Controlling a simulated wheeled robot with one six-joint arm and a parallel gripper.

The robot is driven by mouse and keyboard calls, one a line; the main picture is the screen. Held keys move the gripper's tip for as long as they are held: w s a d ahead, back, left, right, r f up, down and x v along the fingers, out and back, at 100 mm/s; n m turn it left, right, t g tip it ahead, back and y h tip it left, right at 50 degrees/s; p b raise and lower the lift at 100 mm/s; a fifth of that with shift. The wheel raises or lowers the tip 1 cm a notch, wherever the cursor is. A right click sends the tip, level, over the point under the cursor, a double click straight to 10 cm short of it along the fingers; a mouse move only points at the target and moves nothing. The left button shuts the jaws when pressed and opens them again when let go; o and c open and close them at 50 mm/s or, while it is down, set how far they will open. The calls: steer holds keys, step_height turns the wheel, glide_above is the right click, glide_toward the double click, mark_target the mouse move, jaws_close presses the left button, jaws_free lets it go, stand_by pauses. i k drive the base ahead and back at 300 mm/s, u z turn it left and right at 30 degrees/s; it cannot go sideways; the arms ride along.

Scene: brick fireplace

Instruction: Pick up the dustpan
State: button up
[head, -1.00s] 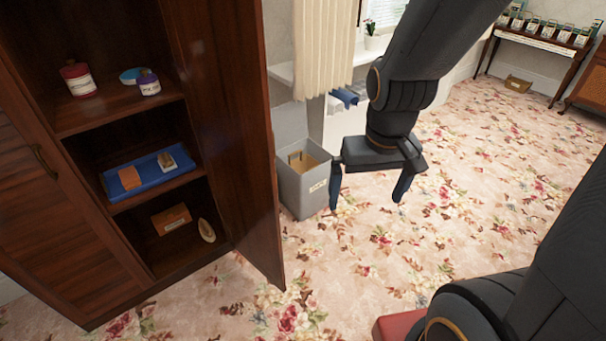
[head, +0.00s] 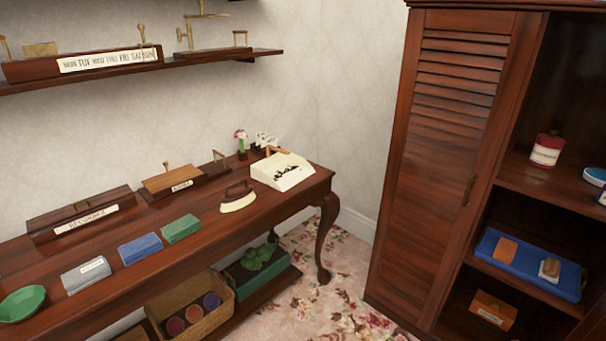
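I cannot make out a clear dustpan in the head view. A blue tray-like thing (head: 525,271) lies on the middle shelf of the open cabinet at the right. An orange block (head: 506,249) and a small brush-like thing (head: 550,268) lie on it. My gripper and arm are not in view.
A long wooden side table (head: 215,232) at the left holds several boxes, a green bowl (head: 22,303) and an iron-like object (head: 238,198). A wicker basket (head: 235,309) is on its lower shelf. The tall cabinet's louvred door (head: 435,165) is shut. Floral floor (head: 335,290) shows between.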

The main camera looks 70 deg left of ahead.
mark_target(284, 163)
steer(key=u, duration=2.3)
steer(key=i, duration=2.5)
steer(key=u, duration=1)
steer(key=i, duration=0.55)
steer(key=u, duration=0.25)
